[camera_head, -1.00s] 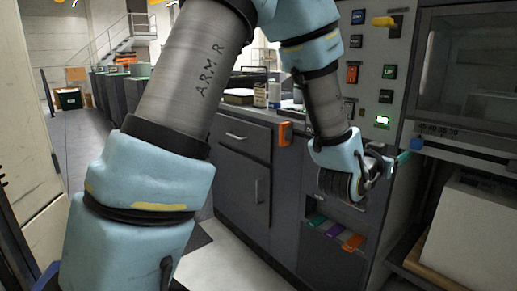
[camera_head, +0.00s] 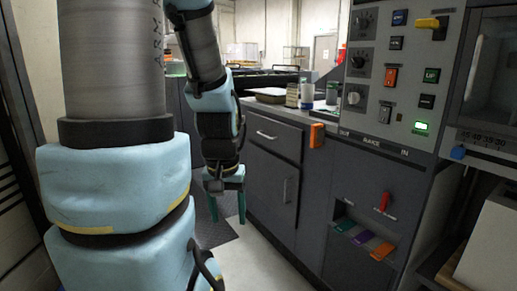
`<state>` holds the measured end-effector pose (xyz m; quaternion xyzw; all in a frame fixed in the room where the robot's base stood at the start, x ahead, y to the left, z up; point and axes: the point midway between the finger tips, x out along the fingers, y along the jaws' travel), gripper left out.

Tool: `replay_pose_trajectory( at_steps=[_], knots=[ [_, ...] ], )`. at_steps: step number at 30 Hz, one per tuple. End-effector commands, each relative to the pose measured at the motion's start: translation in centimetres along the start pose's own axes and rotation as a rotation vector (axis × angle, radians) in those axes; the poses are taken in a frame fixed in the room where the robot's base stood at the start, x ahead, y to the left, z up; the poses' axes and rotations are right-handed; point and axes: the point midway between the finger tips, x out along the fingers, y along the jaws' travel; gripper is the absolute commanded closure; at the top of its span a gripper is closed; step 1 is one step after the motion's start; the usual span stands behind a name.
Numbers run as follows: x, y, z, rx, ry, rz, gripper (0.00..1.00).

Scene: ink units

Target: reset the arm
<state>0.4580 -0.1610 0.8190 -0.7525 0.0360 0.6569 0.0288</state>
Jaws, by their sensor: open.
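My arm stands at the left of the head view, with its thick upper link and light blue joint covers close to the camera. Its forearm hangs down in front of the dark grey cabinets. My gripper (camera_head: 228,205) points downward with green fingers, above the floor and apart from the cabinet. It is open, and I see nothing between the fingers.
The grey control panel (camera_head: 398,80) with buttons, knobs and a lit green light stands at the right. Below it are a red lever (camera_head: 384,202) and a slot with coloured tabs (camera_head: 362,237). Bottles (camera_head: 306,95) stand on the counter. Pale floor (camera_head: 262,262) lies clear in front.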

Motion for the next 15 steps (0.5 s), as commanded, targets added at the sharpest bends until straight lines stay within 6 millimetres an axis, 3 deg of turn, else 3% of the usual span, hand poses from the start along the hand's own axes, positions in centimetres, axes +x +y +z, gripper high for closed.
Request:
replay_pose_trajectory(
  at_steps=[1, 12, 15],
  knots=[
    [-2.3, 0.1, -0.4, 0.004, 0.001, 0.001, 0.35],
    [-10.2, 0.2, -1.5, 0.007, 0.003, 0.001, 0.35],
    [-11.4, 0.2, -1.7, 0.007, 0.003, 0.001, 0.35]
  ],
)
